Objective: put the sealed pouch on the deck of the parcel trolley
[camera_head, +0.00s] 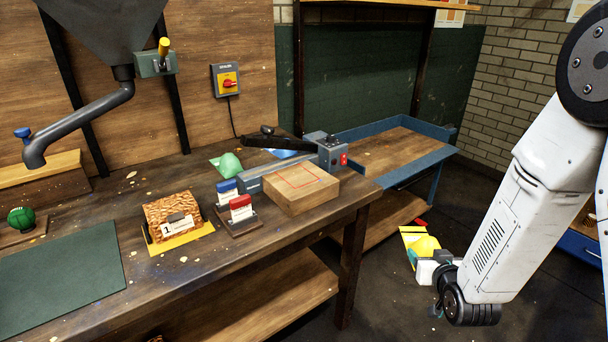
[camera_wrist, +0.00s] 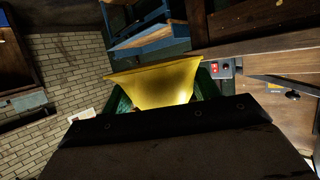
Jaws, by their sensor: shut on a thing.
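My gripper (camera_head: 424,258) hangs low at the right in the head view, beyond the bench's front right corner. It is shut on a yellow pouch (camera_head: 426,244), which sticks out past the fingers. In the wrist view the yellow pouch (camera_wrist: 155,84) flares wide between the green finger pads (camera_wrist: 206,84). Its seal cannot be made out. A blue-edged piece with a wooden top (camera_head: 585,243) shows partly behind my arm at the right edge; I cannot tell if it is the parcel trolley.
A blue-rimmed side table (camera_head: 400,150) adjoins the workbench (camera_head: 190,270). The bench carries a wooden block (camera_head: 300,188), a sealer with a red switch (camera_head: 334,155), stamps (camera_head: 240,208) and a green pouch (camera_head: 228,164). Dark floor (camera_head: 395,300) lies open below my gripper.

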